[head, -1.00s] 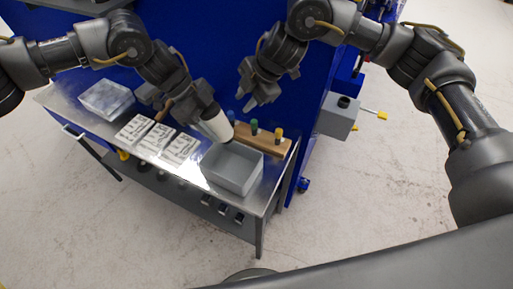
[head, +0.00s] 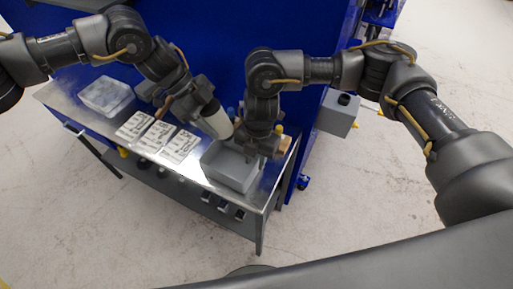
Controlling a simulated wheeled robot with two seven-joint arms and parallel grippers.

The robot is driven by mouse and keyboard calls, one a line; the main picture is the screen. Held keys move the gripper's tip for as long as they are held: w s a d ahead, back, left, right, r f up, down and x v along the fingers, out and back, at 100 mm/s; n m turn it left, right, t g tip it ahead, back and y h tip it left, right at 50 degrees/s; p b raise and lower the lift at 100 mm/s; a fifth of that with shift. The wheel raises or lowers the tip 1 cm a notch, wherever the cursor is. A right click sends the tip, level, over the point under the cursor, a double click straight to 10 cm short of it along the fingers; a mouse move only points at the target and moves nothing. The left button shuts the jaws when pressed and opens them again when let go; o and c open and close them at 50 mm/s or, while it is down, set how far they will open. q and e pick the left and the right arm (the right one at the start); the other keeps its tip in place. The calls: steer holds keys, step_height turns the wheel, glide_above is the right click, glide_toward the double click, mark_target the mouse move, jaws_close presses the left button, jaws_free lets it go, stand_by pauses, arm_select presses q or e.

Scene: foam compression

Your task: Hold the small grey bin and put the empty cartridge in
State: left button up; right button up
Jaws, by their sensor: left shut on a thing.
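The small grey bin (head: 228,172) is an open box at the right end of the metal bench. The cartridge (head: 218,124) is a pale, whitish cylinder. My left gripper (head: 207,110) is shut on the cartridge and holds it tilted, its lower end above the bin's far left edge. My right gripper (head: 257,150) is at the bin's far right rim. Its fingers are dark and partly blend with the bin, so I cannot tell whether they are open, or whether they touch the rim. The arm hides part of the bin's far side.
Several printed white cards (head: 158,136) lie on the bench (head: 190,170) left of the bin. A clear, pale container (head: 107,96) stands at the bench's left end. A wooden block (head: 284,146) with coloured pegs is behind the bin, partly hidden. A blue panel rises behind the bench.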

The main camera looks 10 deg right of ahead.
mark_target(253, 179)
steer(key=f, duration=0.6)
steer(key=shift+s+a+f, duration=0.3)
steer(key=shift+s+f, duration=0.05)
steer(key=shift+c, duration=0.3)
jaws_close()
